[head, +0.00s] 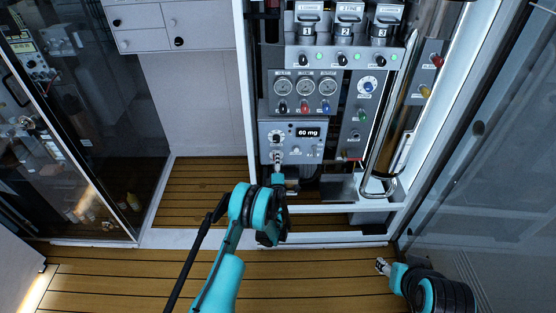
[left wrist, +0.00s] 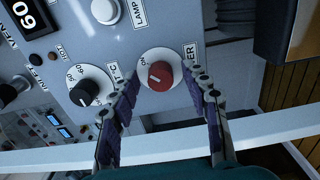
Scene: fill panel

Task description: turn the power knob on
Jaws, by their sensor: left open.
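The red power knob (left wrist: 160,74) sits on a white dial on the grey panel in the left wrist view. Its label is partly covered and reads "ER"; "ON" is printed at the dial's upper left. My left gripper (left wrist: 161,82) is open, with one finger on each side of the knob. I cannot tell whether the fingers touch it. In the head view my left gripper (head: 277,157) is at the lower left of the panel with the "60 mg" display (head: 308,132) and hides the knob. My right gripper (head: 382,266) is low at the right, away from the panel; its jaw state is unclear.
A black knob (left wrist: 84,92) on a white dial is close beside the left finger. A white lamp button (left wrist: 105,11) is above. A white frame bar (left wrist: 265,126) crosses below the panel. A bent metal pipe (head: 391,150) stands right of the panel. The wooden floor in front is clear.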

